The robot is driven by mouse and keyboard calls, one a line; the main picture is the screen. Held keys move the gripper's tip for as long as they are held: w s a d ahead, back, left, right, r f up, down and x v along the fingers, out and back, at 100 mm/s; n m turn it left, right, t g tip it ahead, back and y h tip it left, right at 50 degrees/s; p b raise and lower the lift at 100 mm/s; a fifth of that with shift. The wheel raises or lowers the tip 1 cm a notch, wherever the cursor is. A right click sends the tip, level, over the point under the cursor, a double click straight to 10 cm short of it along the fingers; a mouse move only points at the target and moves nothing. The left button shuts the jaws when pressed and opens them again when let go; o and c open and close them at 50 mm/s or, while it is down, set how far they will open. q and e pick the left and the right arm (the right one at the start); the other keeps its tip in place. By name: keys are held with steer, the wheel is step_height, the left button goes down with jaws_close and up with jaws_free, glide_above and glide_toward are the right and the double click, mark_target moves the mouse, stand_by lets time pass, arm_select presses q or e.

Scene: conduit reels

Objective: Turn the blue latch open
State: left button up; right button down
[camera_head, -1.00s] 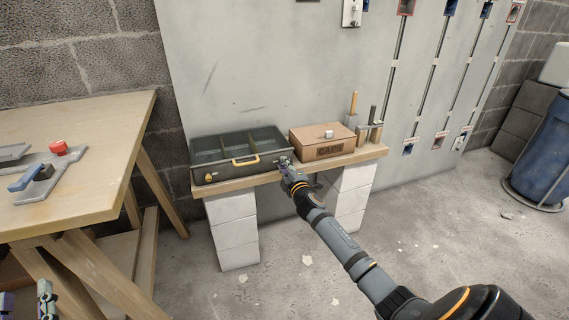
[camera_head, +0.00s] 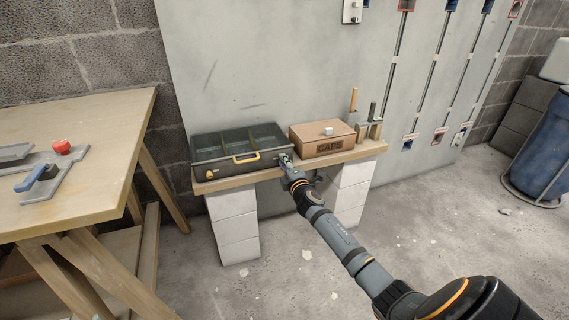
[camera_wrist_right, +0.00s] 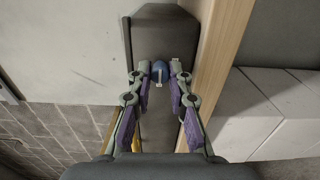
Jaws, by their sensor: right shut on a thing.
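The blue latch (camera_wrist_right: 160,70) is on the front of the dark grey compartment case (camera_head: 196,166), near the case's right end. My right gripper (camera_head: 286,159) is at that corner and hides most of the latch from the head camera. In the right wrist view the fingertips (camera_wrist_right: 160,75) sit on either side of the latch, shut on it. The case also has a yellow handle (camera_head: 246,158) and a yellow latch (camera_head: 211,174) at its left front.
A brown box marked CAPS (camera_head: 322,140) stands right of the case on a wooden shelf (camera_head: 228,183) over white blocks. A wooden bench (camera_head: 100,125) with a grey-blue tool and a red object (camera_head: 62,147) is at the left.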

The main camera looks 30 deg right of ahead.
steer(key=c, duration=1.2)
jaws_free()
steer(key=v, duration=1.2)
steer(key=shift+f, duration=0.1)
